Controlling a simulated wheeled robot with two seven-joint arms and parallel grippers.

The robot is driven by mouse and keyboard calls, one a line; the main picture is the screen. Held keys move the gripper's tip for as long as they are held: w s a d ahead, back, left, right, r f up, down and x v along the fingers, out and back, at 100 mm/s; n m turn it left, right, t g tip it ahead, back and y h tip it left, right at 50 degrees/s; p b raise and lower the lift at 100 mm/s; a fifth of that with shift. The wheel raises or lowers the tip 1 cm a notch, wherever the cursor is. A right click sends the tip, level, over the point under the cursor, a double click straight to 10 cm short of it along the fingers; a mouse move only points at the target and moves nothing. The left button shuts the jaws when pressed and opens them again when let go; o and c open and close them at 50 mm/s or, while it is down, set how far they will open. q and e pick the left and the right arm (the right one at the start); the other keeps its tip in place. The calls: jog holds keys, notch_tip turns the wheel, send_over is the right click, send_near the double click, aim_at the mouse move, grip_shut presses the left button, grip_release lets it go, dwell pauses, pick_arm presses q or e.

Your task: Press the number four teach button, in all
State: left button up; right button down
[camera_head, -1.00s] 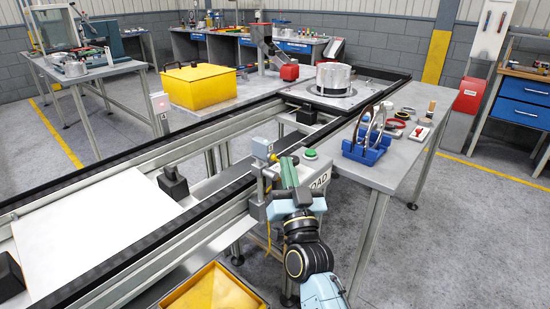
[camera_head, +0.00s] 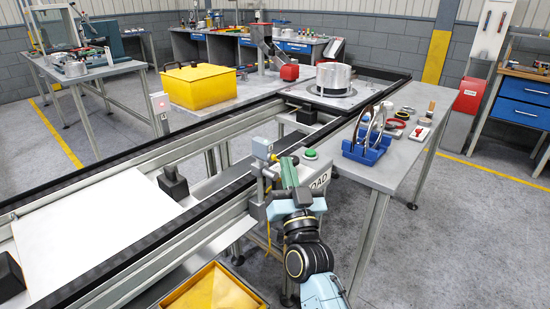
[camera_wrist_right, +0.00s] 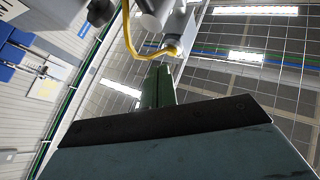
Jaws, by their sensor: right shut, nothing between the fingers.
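My right gripper (camera_head: 289,172) has green fingers that are shut with nothing between them. It points up and forward beside a grey sensor-like unit (camera_head: 262,150) on the near conveyor rail; contact cannot be told. In the right wrist view the shut green fingers (camera_wrist_right: 158,88) reach towards a grey fitting with a yellow cable (camera_wrist_right: 133,42). A green button (camera_head: 310,154) tops a grey box, partly hidden by my gripper, with letters ending "OAD". No teach button numbered four can be made out. My left gripper is out of view.
The black-edged conveyor rails (camera_head: 120,166) run diagonally, with a white plate (camera_head: 95,225) between them. A grey side table (camera_head: 395,170) holds a blue rack (camera_head: 367,150) and small parts. A yellow bin (camera_head: 212,290) stands below. The floor at right is clear.

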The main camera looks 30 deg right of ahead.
dwell(0.4)
jog(key=shift+w+a, duration=0.15)
jog(key=shift+w, duration=0.25)
jog(key=shift+w+a, duration=0.2)
jog(key=shift+w, duration=0.2)
dwell(0.6)
jog(key=shift+s+d+p, duration=0.35)
jog(key=shift+s+p, duration=0.35)
jog(key=shift+s, duration=0.1)
jog(key=shift+s, duration=0.1)
jog(key=shift+s+d+p, duration=0.3)
jog(key=shift+s+p, duration=0.05)
jog(key=shift+s, duration=0.4)
jog(key=shift+s+d+p, duration=0.35)
jog(key=shift+s, duration=0.35)
jog(key=shift+s+d+p, duration=0.3)
jog(key=shift+s+p, duration=0.05)
jog(key=shift+s, duration=0.4)
